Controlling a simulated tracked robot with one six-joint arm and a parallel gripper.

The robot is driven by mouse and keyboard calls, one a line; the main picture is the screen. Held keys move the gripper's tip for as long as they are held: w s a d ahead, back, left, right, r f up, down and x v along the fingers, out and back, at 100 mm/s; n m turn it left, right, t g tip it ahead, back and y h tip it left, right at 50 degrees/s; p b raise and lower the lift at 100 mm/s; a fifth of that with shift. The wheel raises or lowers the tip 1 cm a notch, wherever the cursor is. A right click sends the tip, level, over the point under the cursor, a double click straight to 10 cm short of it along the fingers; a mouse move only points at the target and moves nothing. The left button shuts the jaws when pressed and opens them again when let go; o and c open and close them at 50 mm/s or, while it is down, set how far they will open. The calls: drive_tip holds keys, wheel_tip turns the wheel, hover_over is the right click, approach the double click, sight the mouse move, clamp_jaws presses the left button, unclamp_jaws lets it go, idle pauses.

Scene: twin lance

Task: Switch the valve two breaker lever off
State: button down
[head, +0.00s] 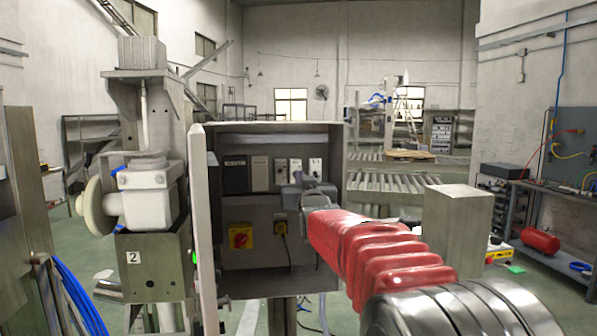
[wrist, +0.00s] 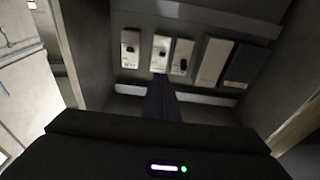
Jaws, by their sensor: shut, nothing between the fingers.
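Inside the open grey cabinet is a row of breakers. Three pale ones have small dark levers; in the wrist view they are the left breaker (wrist: 131,48), the middle breaker (wrist: 160,53) and the right breaker (wrist: 181,57). Their labels are too small to read, so I cannot tell which is valve two. My gripper (wrist: 160,78) is shut and empty, its narrow tip at the near end of the middle breaker; contact cannot be told. In the head view my gripper (head: 305,182) is before the row's right end and hides part of it.
The cabinet's open door (head: 203,225) stands at the left and its side wall (head: 356,160) at the right. A red-and-yellow rotary switch (head: 240,236) is below the breakers. A valve assembly marked 2 (head: 150,195) stands left; a grey box (head: 459,225) stands right.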

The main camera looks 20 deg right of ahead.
drive_tip(key=s+f, duration=0.3)
drive_tip(key=shift+s+a+f, duration=0.15)
drive_tip(key=shift+a+f, duration=0.05)
drive_tip(key=shift+a, duration=0.1)
idle(0.4)
drive_tip(key=s+a+f+g+y, duration=0.1)
drive_tip(key=s+f+g, duration=0.3)
drive_tip(key=f, duration=0.6)
drive_tip(key=s+a+f+g+y, duration=0.15)
drive_tip(key=s+f+g, duration=0.3)
drive_tip(key=f, duration=0.45)
drive_tip(key=s+a+f+g, duration=0.1)
drive_tip(key=s+a, duration=0.3)
drive_tip(key=s, duration=0.7)
drive_tip(key=s+a+f+n+g+y, duration=0.1)
drive_tip(key=s+a+f, duration=0.3)
drive_tip(key=s, duration=0.8)
drive_tip(key=s+a+f+n+g, duration=0.1)
drive_tip(key=s+a+f+g, duration=0.2)
drive_tip(key=s, duration=0.9)
drive_tip(key=shift+s+a, duration=0.15)
drive_tip(key=shift+a, duration=0.55)
